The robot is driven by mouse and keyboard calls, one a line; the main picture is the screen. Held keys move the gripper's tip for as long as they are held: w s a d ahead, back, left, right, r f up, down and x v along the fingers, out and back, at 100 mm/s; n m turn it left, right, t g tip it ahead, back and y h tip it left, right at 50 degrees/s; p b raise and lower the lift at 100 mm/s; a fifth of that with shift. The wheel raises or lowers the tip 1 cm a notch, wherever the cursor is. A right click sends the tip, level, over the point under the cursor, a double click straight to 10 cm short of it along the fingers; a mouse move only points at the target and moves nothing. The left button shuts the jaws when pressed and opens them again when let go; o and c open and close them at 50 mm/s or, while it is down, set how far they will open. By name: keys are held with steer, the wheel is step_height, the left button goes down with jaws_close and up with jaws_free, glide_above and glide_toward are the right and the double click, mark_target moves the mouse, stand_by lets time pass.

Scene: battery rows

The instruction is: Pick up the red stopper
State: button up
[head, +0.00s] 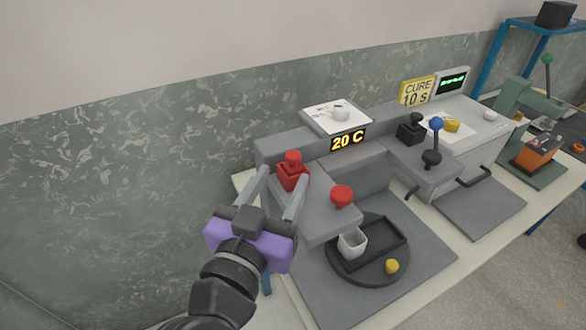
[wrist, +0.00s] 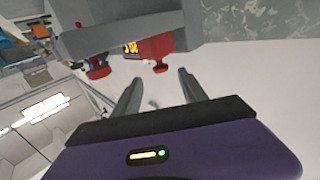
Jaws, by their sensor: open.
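The red stopper (head: 291,172), a square red block with a round knob on top, stands upright at the left end of the grey machine's raised ledge. In the wrist view the red stopper (wrist: 157,48) is just beyond the fingertips, in line with the gap between them. My gripper (head: 284,174) is open, its two grey fingers reaching toward the stopper from the front left. In the wrist view my gripper (wrist: 160,77) has nothing between its fingers. A round red button (head: 341,195) sits right of the stopper; it also shows in the wrist view (wrist: 97,69).
A dark round plate (head: 340,262) holds a white cup (head: 352,242) and a yellow knob (head: 392,266), below the ledge. A blue-topped lever (head: 436,125) and a black block (head: 411,128) stand further right. A wall (head: 120,180) rises behind the bench.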

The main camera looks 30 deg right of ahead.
mark_target(292, 157)
steer(key=p+x, duration=0.1)
steer(key=x, duration=0.5)
steer(key=shift+w+d+r+p, duration=0.1)
steer(key=shift+w+r+p, duration=0.1)
steer(key=shift+p, duration=0.15)
steer(key=shift+w+d+f, duration=0.1)
steer(key=shift+w+d, duration=0.2)
steer(key=shift+w, duration=0.05)
jaws_close()
